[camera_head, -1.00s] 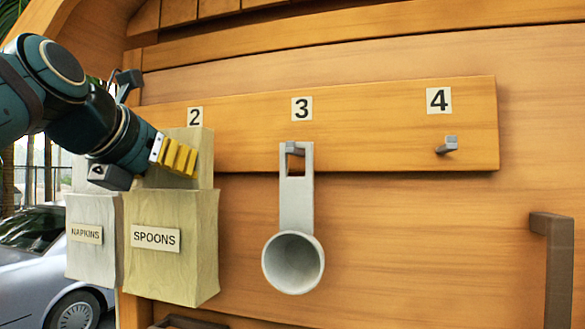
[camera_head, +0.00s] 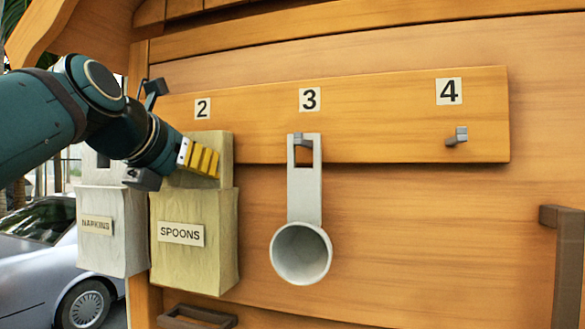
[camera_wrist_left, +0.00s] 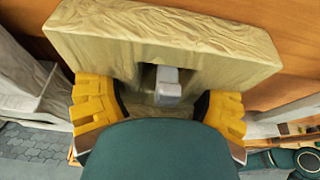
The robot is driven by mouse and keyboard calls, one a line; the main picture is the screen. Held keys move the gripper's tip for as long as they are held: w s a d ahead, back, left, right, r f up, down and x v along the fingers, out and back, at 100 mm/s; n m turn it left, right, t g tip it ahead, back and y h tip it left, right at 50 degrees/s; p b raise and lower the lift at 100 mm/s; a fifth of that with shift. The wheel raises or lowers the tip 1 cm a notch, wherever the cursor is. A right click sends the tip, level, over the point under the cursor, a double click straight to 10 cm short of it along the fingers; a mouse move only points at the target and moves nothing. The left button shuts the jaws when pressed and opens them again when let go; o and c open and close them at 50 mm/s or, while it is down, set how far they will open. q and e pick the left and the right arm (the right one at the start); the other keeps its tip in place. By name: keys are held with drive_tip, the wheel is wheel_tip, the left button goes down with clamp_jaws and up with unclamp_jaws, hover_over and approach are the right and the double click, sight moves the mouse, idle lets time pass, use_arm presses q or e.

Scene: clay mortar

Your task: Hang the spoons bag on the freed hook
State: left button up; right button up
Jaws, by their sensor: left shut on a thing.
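The tan spoons bag (camera_head: 194,262), labelled SPOONS, is at the board just below the number 2. My left gripper (camera_head: 205,160) is shut on its upper back panel. In the left wrist view the yellow fingers show on either side of the bag (camera_wrist_left: 165,35), and a grey hook (camera_wrist_left: 168,88) shows at the bag's opening. The head view hides that hook, and I cannot tell whether the bag's weight rests on it. Hook 4 (camera_head: 457,136) is bare. My right gripper is not in view.
A grey scoop (camera_head: 305,190) hangs from hook 3 to the right. The pale napkins bag (camera_head: 110,250) is close at the left of the spoons bag. A dark handle (camera_head: 198,316) is below it, and another handle (camera_head: 562,255) is at the far right. The board (camera_head: 390,120) is clear between hooks 3 and 4.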

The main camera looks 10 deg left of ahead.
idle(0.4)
use_arm(q)
drive_tip(key=o, duration=1.3)
drive_tip(key=v, duration=1.2)
